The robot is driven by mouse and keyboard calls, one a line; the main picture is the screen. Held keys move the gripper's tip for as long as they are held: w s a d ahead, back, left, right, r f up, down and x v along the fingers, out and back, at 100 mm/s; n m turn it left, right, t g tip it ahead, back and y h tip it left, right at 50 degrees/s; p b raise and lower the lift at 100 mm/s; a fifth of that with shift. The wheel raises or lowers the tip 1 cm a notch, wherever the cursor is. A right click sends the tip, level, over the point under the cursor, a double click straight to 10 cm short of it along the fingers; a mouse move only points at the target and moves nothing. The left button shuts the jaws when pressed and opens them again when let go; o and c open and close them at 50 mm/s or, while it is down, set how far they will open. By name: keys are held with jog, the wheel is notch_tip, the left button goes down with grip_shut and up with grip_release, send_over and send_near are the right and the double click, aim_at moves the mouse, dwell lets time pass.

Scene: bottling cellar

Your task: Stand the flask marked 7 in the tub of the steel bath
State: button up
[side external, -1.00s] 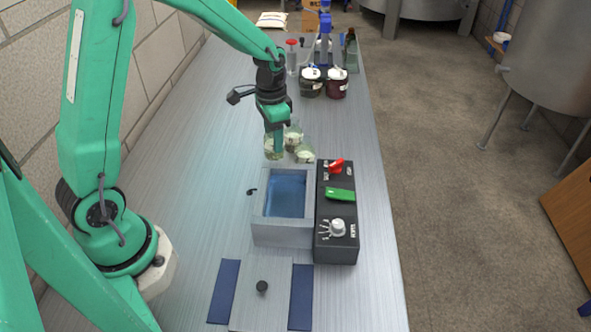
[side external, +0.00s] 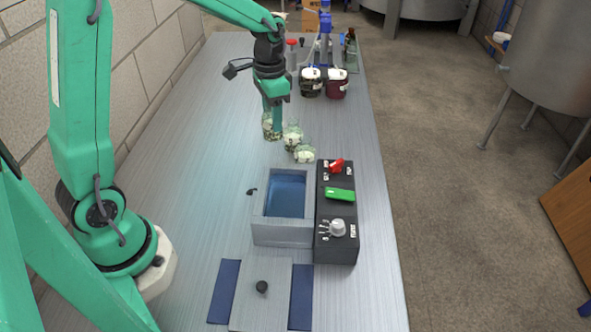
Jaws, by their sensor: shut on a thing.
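My gripper (side external: 274,122) is shut on a small glass flask (side external: 267,128) with pale-green contents, raised above the bench behind the steel bath. The held flask looks roughly upright; the number on it is too small to read. Two more flasks, a middle one (side external: 292,138) and a nearer one (side external: 304,154), stand on the bench just to the right, their marks also unreadable. The steel bath (side external: 259,222) is nearer the camera, with its tub open and blue water (side external: 286,193) inside. The gripper is behind the tub, not over it.
A black control box (side external: 337,247) with red switch, green rocker and dial adjoins the bath's right side. A lid with a black knob (side external: 262,287) lies in front between blue strips. Dark jars (side external: 336,88) and bottles stand farther back. The bench left of the bath is mostly clear.

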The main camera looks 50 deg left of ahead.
jog(key=shift+d, duration=0.1)
jog(key=s+d+r, duration=0.1)
jog(key=s+d, duration=0.2)
jog(key=d, duration=0.3)
jog(key=s+d+r, duration=0.2)
jog(key=s+d, duration=0.1)
jog(key=d, duration=0.3)
jog(key=shift+s+d+r, duration=0.15)
jog(key=shift+s+d, duration=0.1)
jog(key=shift+d, duration=0.1)
jog(key=shift+f, duration=2.05)
jog(key=shift+f, duration=3.35)
dwell(1.0)
